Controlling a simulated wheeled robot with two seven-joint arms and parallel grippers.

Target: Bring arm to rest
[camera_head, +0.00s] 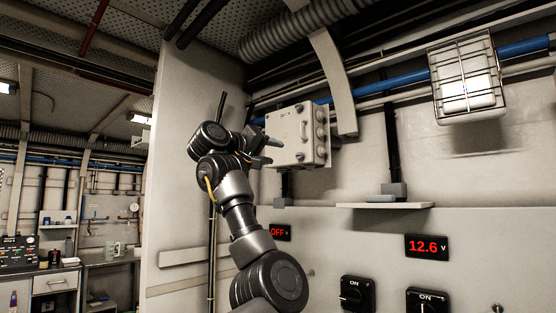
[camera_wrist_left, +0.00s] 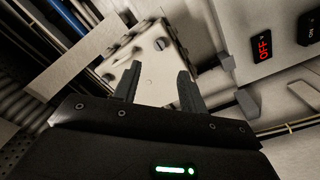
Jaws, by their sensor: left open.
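My left arm rises from the bottom of the head view, and its gripper (camera_head: 268,150) is raised in front of a pale wall box (camera_head: 290,137) with round knobs on its right side. In the left wrist view the gripper (camera_wrist_left: 157,88) has its two fingers apart with nothing between them. The box (camera_wrist_left: 148,62) shows beyond the fingertips there. I cannot tell whether a finger touches it. My right gripper is in neither view.
A small shelf (camera_head: 385,205) juts from the wall at right, below a caged lamp (camera_head: 467,80). A red "OFF" display (camera_head: 280,232), a "12.6 V" display (camera_head: 427,246) and black rotary switches (camera_head: 357,293) sit lower. A pale panel (camera_head: 175,180) stands left of my arm.

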